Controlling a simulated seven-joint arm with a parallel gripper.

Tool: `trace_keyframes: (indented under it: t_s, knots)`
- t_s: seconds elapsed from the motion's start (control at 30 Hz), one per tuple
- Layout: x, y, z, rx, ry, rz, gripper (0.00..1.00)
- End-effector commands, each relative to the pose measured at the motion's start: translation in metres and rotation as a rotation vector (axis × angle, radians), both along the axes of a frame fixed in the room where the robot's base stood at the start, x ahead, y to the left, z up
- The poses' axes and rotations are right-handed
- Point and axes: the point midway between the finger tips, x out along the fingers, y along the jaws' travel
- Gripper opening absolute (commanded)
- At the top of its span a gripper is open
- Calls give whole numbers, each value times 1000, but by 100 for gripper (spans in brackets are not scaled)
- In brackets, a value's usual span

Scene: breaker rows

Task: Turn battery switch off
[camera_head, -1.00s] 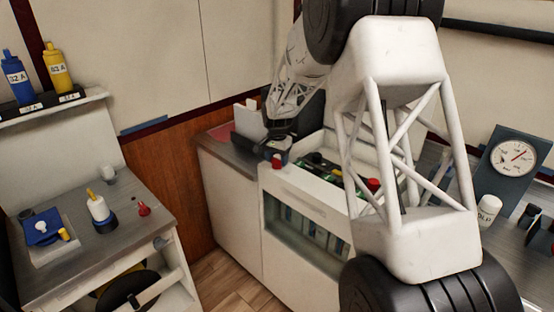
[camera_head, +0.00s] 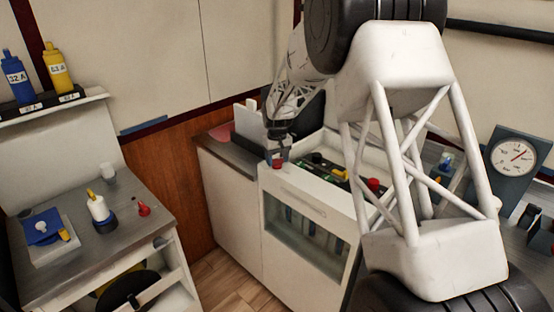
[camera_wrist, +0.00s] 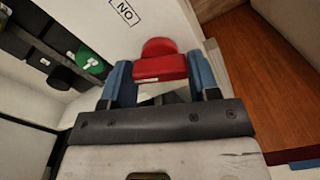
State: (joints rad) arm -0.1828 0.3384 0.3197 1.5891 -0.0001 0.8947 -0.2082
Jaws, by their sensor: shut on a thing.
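The red switch handle (camera_head: 277,163) sits at the near left corner of the white cabinet's top (camera_head: 312,192). I take it to be the battery switch. In the wrist view the red handle (camera_wrist: 160,62) is between the two blue finger pads of my gripper (camera_wrist: 160,77), which is shut on it. In the head view my gripper (camera_head: 278,148) comes down onto the handle from above. A white label (camera_wrist: 126,11) near the handle reads "NO" as seen in the wrist view. The base of the switch is mostly hidden.
A dark panel (camera_head: 327,168) with green and yellow parts lies right of the handle, with another red knob (camera_head: 373,184) farther right. A gauge (camera_head: 514,157) stands at the right. A side table (camera_head: 135,235) with small items is at the left.

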Motion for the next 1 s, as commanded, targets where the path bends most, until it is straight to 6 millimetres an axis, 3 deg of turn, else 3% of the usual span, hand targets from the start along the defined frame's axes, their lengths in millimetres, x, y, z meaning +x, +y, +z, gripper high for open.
trace_keyframes:
  t_s: [0.5,1.0]
  knots:
    - [0,0,1,0,-2,360,32]
    - [0,0,1,0,-1,411,32]
